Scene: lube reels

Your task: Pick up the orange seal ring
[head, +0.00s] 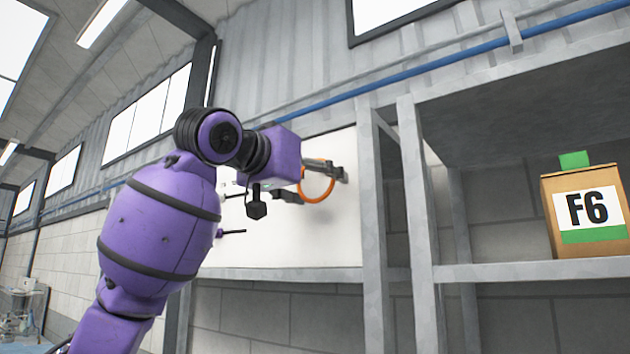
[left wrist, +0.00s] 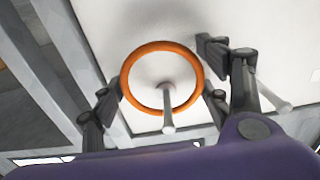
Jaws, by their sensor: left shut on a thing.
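The orange seal ring (head: 322,200) shows at the fingers of my left gripper (head: 308,182), in front of the white board (head: 290,240). In the left wrist view the ring (left wrist: 160,46) is a whole circle between the dark fingers of my left gripper (left wrist: 162,98). The gripper is shut on the ring. A pale peg (left wrist: 168,125) stands out from the board, and its shaft crosses in front of the ring's lower rim, so the ring appears to be around it. The finger contact is partly hidden. My right gripper is not in view.
Other pegs (head: 232,232) stick out of the board to the left, and another pale peg (left wrist: 268,92) shows at the right in the wrist view. Grey shelving (head: 418,230) stands close to the right of the gripper.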

